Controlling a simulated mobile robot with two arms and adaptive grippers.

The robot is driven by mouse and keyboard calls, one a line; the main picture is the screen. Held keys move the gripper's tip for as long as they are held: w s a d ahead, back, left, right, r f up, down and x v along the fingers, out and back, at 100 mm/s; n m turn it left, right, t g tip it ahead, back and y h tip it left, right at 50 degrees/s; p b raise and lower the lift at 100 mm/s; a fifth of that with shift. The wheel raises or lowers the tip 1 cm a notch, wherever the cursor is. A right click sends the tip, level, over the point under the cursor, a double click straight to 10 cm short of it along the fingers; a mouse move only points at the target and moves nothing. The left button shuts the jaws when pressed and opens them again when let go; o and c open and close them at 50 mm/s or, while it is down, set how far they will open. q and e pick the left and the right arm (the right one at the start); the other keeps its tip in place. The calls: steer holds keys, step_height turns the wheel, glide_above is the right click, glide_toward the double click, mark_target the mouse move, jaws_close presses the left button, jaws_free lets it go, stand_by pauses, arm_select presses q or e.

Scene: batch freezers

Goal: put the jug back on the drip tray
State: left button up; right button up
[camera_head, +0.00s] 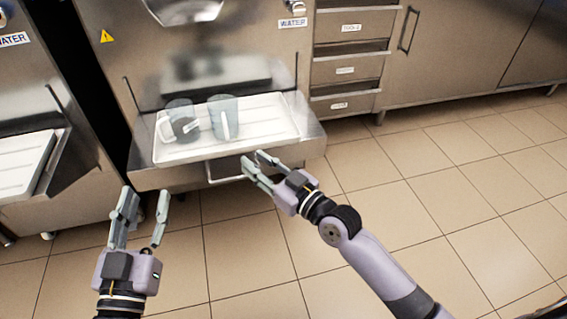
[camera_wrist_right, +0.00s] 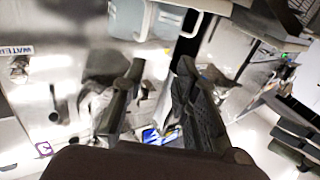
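The white drip tray (camera_head: 268,117) sits on the steel ledge at the front of the middle machine. Two translucent jugs stand on it: a left jug (camera_head: 178,107) with a dark patch behind its pale handle, and a right jug (camera_head: 229,107) with a white handle facing me. Both look upright. My left gripper (camera_head: 148,194) is open and empty, in front of the ledge and below its left end. My right gripper (camera_head: 254,158) is open and empty, near the ledge's front bar. Its parted fingers also show in the right wrist view (camera_wrist_right: 160,75).
A steel bar handle (camera_head: 222,177) projects below the ledge's front edge. Another machine's tray (camera_head: 22,160) is at the left. Drawers (camera_head: 345,70) and a cabinet (camera_head: 450,50) stand at the right. The tiled floor (camera_head: 470,180) in front is clear.

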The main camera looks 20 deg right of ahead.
steer(key=s+d+r+m+t+h, duration=0.3)
steer(key=s+d+r+h, duration=0.2)
steer(key=s, duration=0.6)
step_height(320, 180, up, 2)
steer(key=shift+s+d+r+m+t, duration=0.15)
steer(key=shift+s+r+m+t, duration=0.1)
steer(key=shift+s+m+t, duration=0.1)
